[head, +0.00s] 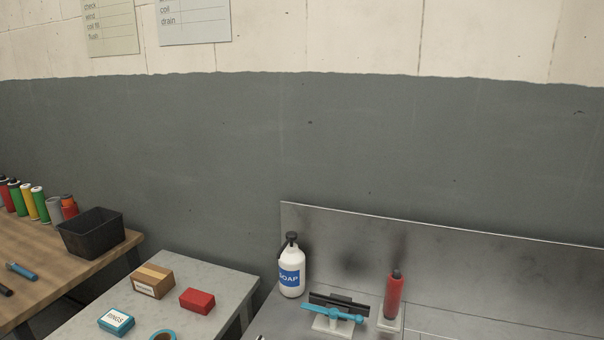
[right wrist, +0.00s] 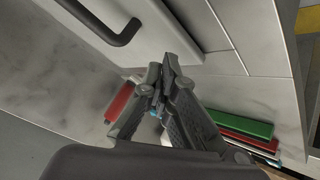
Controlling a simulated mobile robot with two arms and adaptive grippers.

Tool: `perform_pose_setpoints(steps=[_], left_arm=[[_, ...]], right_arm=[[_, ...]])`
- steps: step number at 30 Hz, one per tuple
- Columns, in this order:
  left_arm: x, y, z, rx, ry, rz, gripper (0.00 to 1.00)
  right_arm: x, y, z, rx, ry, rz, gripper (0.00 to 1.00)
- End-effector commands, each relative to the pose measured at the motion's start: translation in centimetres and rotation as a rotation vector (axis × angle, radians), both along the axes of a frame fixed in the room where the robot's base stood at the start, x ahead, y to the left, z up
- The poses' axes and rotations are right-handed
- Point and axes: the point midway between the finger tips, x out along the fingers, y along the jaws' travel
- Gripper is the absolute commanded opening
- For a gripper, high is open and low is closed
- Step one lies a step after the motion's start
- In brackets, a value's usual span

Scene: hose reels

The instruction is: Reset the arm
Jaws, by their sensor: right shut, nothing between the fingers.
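My right gripper (right wrist: 162,80) shows in the right wrist view. Its dark fingers are together with nothing held between them. It is in front of pale grey, marbled panels, with a dark handle (right wrist: 98,22) apart from it at the upper left. A small blue thing shows just behind the fingers, too hidden to name. Neither of my arms shows in the head view, and my left gripper is in neither view.
A black bin (head: 91,233) sits on the wooden table. In the right wrist view, red (right wrist: 121,103) and green (right wrist: 239,124) objects lie beyond my gripper.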

Motion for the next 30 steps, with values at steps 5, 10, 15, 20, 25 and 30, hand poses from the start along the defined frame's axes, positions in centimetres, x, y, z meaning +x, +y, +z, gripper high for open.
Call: perform_pose_setpoints(steps=[5, 10, 15, 20, 25, 30], left_arm=[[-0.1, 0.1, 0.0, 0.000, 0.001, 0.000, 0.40], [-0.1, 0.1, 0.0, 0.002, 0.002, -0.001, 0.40], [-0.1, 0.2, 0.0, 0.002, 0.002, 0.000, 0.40], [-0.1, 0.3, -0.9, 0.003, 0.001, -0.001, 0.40], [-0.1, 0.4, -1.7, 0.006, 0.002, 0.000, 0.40], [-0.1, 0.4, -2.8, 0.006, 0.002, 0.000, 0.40]], right_arm=[[-5.7, 2.5, -1.1, 0.105, 0.210, -0.063, 0.00], [-9.9, 4.4, -1.3, 0.175, 0.362, -0.090, 0.00], [-13.8, 6.2, -0.9, 0.231, 0.496, -0.103, 0.00], [-13.1, 6.2, -5.3, 0.226, 0.518, -0.104, 0.00], [-12.5, 6.4, -10.2, 0.223, 0.534, -0.104, 0.00], [-12.3, 6.5, -16.9, 0.221, 0.557, -0.104, 0.00]])
